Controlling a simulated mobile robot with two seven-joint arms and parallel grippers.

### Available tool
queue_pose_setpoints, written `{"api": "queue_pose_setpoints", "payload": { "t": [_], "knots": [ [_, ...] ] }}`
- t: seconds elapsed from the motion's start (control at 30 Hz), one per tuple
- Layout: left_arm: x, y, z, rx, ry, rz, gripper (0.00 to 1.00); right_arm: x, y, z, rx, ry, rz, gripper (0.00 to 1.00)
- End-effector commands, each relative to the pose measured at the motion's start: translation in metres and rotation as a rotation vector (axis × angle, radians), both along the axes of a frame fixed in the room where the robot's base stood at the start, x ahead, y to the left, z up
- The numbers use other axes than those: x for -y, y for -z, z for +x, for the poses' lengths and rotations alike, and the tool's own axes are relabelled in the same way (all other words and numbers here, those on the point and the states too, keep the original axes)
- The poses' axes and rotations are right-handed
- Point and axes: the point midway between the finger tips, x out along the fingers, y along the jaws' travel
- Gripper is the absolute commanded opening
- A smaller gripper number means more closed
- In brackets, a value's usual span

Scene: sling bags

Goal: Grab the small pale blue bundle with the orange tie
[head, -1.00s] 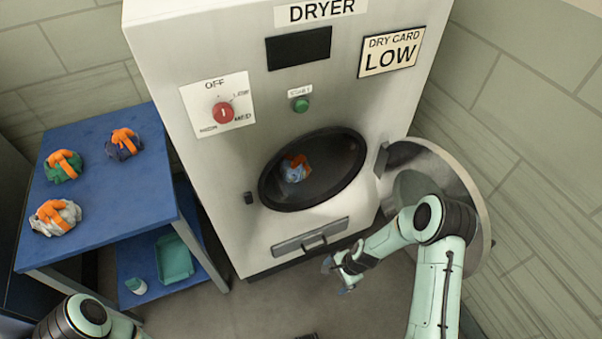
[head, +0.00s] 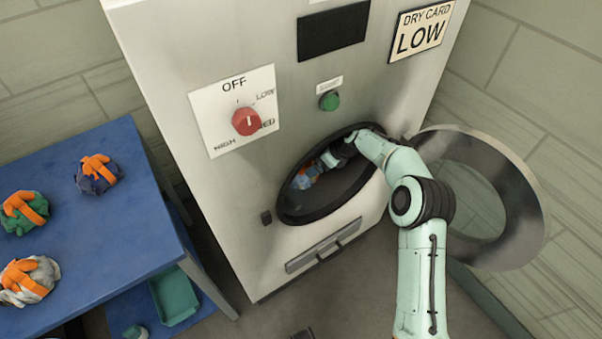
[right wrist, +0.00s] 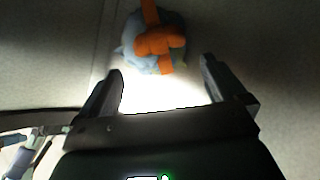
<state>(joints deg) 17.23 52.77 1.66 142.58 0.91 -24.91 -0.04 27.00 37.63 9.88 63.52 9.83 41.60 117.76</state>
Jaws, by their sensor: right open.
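The small pale blue bundle with the orange tie (head: 304,177) lies inside the dryer drum, partly hidden in the head view by my right gripper (head: 328,160). In the right wrist view the bundle (right wrist: 152,45) sits just ahead of my right gripper (right wrist: 160,85), roughly centred between the fingers but beyond their tips. The right gripper is open and empty. My right arm reaches through the round dryer opening (head: 290,213). My left gripper is not in view.
The dryer door (head: 530,215) hangs open to the right, close to my right arm. A blue table (head: 110,232) at the left holds several orange-tied bundles, with a teal tray (head: 174,297) below. The dryer has a red dial (head: 246,121) and green button (head: 330,101).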

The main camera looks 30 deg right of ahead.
Motion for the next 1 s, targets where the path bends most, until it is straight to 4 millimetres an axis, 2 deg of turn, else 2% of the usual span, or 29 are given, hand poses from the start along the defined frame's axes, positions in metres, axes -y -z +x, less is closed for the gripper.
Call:
{"api": "queue_pose_setpoints", "payload": {
  "t": [0.23,0.47,0.6,0.93,0.97,1.0],
  "knots": [
    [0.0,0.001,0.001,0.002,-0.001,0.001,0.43,-0.007,0.001,0.013,0.0,-0.002,-0.001,0.98],
    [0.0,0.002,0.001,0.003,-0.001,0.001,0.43,-0.02,0.001,0.038,0.001,-0.003,-0.002,0.98],
    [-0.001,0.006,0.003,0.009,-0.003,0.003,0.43,-0.024,0.021,0.047,-0.002,-0.001,-0.001,0.98],
    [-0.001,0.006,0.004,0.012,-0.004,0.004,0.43,-0.026,0.026,0.051,0.0,-0.001,-0.002,0.98],
    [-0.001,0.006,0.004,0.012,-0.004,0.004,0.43,-0.026,0.026,0.051,0.0,-0.001,-0.002,0.91],
    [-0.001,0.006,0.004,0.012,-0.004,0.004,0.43,-0.026,0.026,0.051,0.0,-0.001,-0.002,0.78]
  ]
}}
